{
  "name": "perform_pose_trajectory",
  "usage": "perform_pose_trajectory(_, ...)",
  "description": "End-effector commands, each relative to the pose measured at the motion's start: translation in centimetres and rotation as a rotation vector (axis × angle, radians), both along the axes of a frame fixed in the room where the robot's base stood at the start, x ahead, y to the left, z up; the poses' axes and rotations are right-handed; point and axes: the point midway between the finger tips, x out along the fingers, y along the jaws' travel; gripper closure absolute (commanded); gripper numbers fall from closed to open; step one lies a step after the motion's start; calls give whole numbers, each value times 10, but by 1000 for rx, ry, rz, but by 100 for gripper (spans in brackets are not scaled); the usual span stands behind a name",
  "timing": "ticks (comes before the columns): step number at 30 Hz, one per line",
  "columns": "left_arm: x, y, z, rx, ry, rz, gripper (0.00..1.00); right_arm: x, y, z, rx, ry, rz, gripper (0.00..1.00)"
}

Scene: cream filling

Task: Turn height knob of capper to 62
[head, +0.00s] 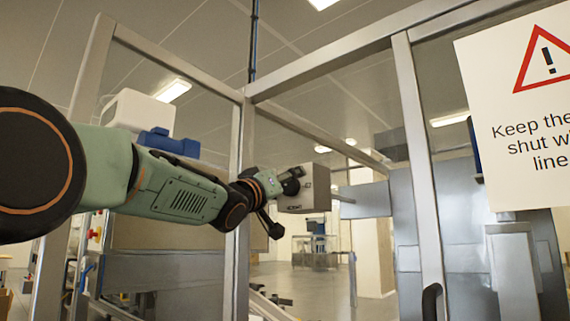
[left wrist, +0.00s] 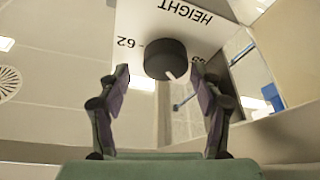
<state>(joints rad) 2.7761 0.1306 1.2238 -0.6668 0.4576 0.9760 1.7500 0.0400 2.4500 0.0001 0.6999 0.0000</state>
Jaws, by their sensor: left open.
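The capper's height knob (left wrist: 165,58) is a round black knob on a pale panel (left wrist: 190,22) marked HEIGHT, which appears upside down in the left wrist view. A white pointer mark on the knob points toward the bottom of the picture, slightly right. The number 62 with a tick is left of the knob; another number on the right is partly hidden by a fingertip. My left gripper (left wrist: 160,80) is open, its fingers on either side of the knob's near side; contact cannot be told. In the head view my left gripper (head: 283,203) is at the grey control box (head: 312,189).
A metal frame with clear panels (head: 412,150) stands around the machine. A warning sign (head: 525,110) hangs at the right, above a dark door handle (head: 432,300). A white and blue unit (head: 140,112) is behind my left arm. Open floor shows farther back.

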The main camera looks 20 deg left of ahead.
Motion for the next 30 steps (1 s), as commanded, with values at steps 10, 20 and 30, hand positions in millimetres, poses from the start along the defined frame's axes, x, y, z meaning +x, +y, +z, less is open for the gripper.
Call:
perform_pose_trajectory(10, -1, -1, 53, 3, -3, 0, 35, 0, 0, 0, 0, 0, 0, 60)
perform_pose_trajectory(20, -1, -1, 76, 2, -3, -2, 35, 0, 0, 0, 0, 0, 0, 60)
perform_pose_trajectory(30, -1, 0, 82, 0, -3, 1, 35, 0, 0, 0, 0, 0, 0, 60)
